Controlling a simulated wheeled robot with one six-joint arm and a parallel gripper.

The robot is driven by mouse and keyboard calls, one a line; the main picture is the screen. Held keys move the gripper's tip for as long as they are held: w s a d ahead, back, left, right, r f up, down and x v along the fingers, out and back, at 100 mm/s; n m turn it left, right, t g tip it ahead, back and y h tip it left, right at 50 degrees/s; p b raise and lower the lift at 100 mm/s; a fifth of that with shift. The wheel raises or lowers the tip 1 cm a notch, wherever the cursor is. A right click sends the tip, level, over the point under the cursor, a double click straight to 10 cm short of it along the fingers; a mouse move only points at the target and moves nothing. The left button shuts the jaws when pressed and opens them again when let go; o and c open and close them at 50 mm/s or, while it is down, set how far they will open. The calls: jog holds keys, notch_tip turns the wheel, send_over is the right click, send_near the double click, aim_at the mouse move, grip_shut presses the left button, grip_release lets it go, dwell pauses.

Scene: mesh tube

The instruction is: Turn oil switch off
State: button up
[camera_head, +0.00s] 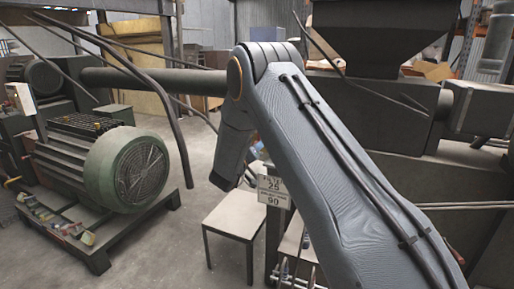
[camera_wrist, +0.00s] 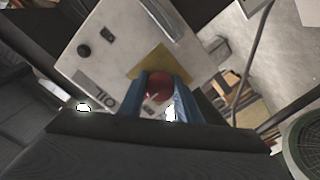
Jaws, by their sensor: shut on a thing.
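A pale control panel (camera_wrist: 95,62) fills the upper left of the wrist view, tilted. On it are a yellow square plate (camera_wrist: 150,64) and a red round knob (camera_wrist: 159,86) in front of that plate. Dark lettering (camera_wrist: 104,99) beside the knob looks upside down and is hard to read. My gripper (camera_wrist: 162,90) has its blue fingers on either side of the red knob and is shut on it. In the head view my arm hides the gripper and the knob. The exact turn position of the knob cannot be told.
Two small black knobs (camera_wrist: 84,50) sit higher on the panel. A green motor (camera_head: 125,168) on a dark frame stands at left in the head view. A small table (camera_head: 236,214) stands below my arm. Dark machinery (camera_head: 385,110) crowds the right.

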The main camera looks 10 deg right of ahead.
jog(key=shift+a+r, duration=0.1)
jog(key=shift+a, duration=0.05)
jog(key=o, duration=1)
jog(key=shift+o, duration=0.3)
jog(key=b+v, duration=0.1)
jog(key=v, duration=0.6)
jog(key=shift+s, duration=0.25)
jog(key=shift+a, duration=0.15)
